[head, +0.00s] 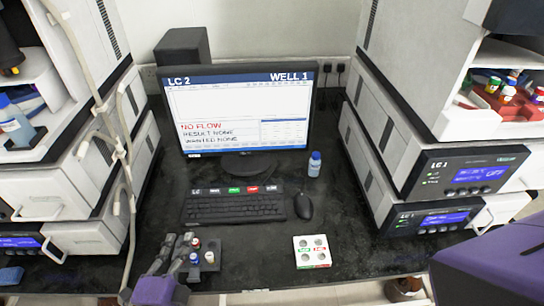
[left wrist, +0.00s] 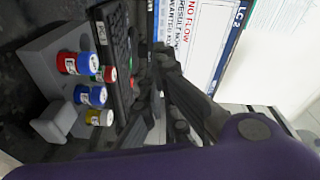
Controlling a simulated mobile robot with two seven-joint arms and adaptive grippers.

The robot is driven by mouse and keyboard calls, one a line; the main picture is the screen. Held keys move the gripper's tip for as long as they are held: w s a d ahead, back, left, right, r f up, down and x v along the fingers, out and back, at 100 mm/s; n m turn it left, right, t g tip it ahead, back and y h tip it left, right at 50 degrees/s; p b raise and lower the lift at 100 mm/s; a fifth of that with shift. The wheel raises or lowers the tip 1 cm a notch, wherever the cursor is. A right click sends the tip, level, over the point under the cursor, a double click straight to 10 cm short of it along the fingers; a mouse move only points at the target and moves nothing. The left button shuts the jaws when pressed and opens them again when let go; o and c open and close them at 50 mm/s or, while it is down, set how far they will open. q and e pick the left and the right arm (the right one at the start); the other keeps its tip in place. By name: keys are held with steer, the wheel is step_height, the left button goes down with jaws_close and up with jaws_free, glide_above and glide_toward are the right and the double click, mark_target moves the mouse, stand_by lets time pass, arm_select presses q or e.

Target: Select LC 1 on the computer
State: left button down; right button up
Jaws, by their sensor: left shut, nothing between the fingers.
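The computer monitor (head: 240,110) stands at the back of the bench. Its screen reads LC 2 at top left, WELL 1 at top right, then NO FLOW, RESULT NONE and WANTED NONE. The keyboard (head: 235,205) lies before it; its top row has a label reading LC (head: 196,191) at the left, then other labels, including a green and a red one. My left gripper (head: 183,240) is shut and empty, in front of the keyboard's left end and beside a small vial rack. Its dark fingers (left wrist: 162,62) show near the keyboard edge (left wrist: 115,35) in the left wrist view. My right gripper is out of view.
The small rack (left wrist: 45,60) holds capped vials close to my left gripper. A mouse (head: 304,206), a bottle (head: 314,164) and a white holder with round wells (head: 312,252) stand to the right. Instrument stacks flank the bench; the right one has LC 1 panels (head: 465,173).

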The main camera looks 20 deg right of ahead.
arm_select(q)
steer(key=w+d+r+m+g+h+b, duration=0.1)
steer(key=w+d+r+m+g+h, duration=0.15)
steer(key=w+d+m+g, duration=0.65)
steer(key=s+d+r+m+g+h+b, duration=0.1)
steer(key=d+m+h, duration=0.4)
steer(key=m, duration=1)
steer(key=w+a+r+m+y, duration=0.1)
steer(key=w+a+m+y, duration=0.2)
steer(key=w, duration=0.3)
steer(key=w+a+r+m+t+y+b, duration=0.1)
steer(key=w+a+m+y, duration=0.1)
steer(key=w+m+y, duration=0.4)
steer(key=shift+w+a, duration=0.4)
steer(key=shift+w, duration=0.3)
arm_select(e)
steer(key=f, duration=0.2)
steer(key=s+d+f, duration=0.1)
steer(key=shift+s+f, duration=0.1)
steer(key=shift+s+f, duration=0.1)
